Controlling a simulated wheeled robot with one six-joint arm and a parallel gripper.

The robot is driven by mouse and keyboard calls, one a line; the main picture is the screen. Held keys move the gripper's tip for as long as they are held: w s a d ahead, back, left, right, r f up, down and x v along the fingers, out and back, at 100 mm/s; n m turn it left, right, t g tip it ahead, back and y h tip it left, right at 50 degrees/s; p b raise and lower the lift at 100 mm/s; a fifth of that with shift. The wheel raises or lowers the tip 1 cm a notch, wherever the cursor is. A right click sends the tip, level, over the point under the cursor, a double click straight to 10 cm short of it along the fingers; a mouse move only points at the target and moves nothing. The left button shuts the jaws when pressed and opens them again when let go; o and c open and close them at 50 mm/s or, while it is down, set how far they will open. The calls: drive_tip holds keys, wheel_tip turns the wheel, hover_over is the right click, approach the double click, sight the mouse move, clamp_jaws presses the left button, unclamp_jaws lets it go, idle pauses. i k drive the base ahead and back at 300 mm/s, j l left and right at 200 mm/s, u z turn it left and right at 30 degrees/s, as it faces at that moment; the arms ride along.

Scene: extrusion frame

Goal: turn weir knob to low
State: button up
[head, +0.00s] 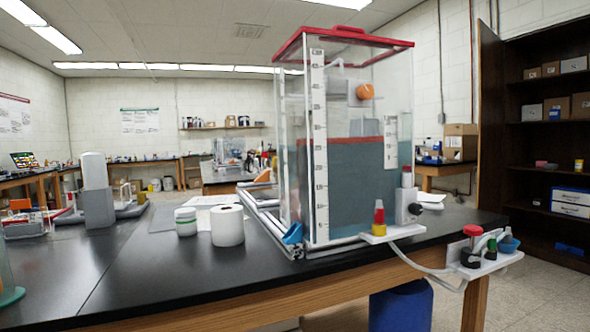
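A clear tank (289,191) with a red-rimmed lid stands on the black bench at the centre right. It holds grey-blue water, and a white scale strip (319,150) runs up its near corner. An orange round knob (365,91) sits on a small pale plate in the upper part of the tank. A black knob (415,208) is on a grey block at the tank's lower right. No label names the weir knob legibly, and no low mark can be read. My gripper is not in view.
A side shelf (490,262) with a red-capped valve and small coloured parts juts from the bench's right end, joined by a tube. A white roll (227,226) and a white-green jar (186,222) stand left of the tank.

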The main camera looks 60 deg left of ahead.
sight(364, 91)
drive_tip(key=u, duration=1.25)
